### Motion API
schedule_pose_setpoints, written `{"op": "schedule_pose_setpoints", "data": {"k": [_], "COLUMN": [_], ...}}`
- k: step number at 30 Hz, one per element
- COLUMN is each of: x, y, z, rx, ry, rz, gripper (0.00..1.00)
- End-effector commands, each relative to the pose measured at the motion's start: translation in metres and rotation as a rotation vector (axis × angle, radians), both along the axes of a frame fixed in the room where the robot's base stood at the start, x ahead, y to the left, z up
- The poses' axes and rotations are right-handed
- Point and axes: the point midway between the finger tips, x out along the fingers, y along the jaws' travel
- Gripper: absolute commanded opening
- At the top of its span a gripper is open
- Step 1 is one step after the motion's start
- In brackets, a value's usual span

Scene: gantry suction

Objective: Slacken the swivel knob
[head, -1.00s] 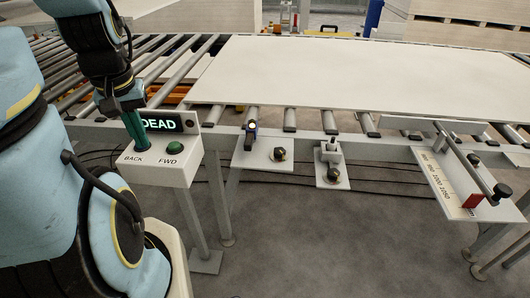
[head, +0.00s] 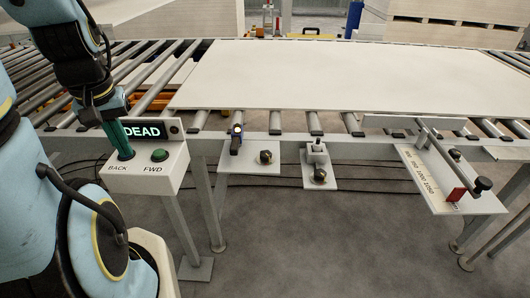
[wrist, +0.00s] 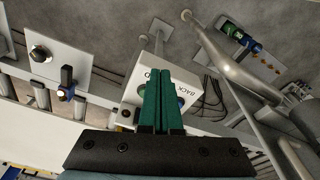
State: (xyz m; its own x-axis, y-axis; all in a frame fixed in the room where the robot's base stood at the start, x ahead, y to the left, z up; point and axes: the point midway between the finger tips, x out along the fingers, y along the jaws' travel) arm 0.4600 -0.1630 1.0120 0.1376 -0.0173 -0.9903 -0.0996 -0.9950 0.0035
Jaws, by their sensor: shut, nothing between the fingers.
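Several dark knobs are in view, and I cannot tell which is the swivel knob. One knob (head: 266,157) sits on a grey plate that also bears a blue-and-black upright piece (head: 236,139); both show in the wrist view, the knob (wrist: 40,53) at upper left. Another knob (head: 320,175) sits on a narrower plate below a small metal block (head: 317,147). A black ball-ended knob (head: 483,184) is at the right stop. My gripper (head: 125,153) has its green fingers shut and empty, tips down at the BACK button, which they largely hide.
The white control box (head: 150,176) has a green FWD button (head: 159,155) and a display (head: 143,131) reading DEAD. A large pale board (head: 340,75) lies on the roller conveyor (head: 198,121). A scale plate with a red marker (head: 455,194) is at right.

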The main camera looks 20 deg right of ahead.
Motion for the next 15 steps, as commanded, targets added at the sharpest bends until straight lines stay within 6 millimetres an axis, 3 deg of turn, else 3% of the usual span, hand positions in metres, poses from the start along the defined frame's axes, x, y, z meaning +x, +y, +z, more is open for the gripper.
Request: {"op": "schedule_pose_setpoints", "data": {"k": [4,8,11,14,15], "x": [0.0,0.008,0.03,0.058,0.067], "y": [0.0,-0.009,-0.04,-0.097,-0.124], "z": [0.0,-0.006,-0.02,-0.037,-0.044], "rx": [0.0,0.001,0.007,0.016,0.021], "ry": [0.0,0.003,0.017,0.038,0.049], "rz": [0.0,-0.028,-0.114,-0.253,-0.313], "gripper": [0.01,0.16,0.27,0.38,0.43]}}
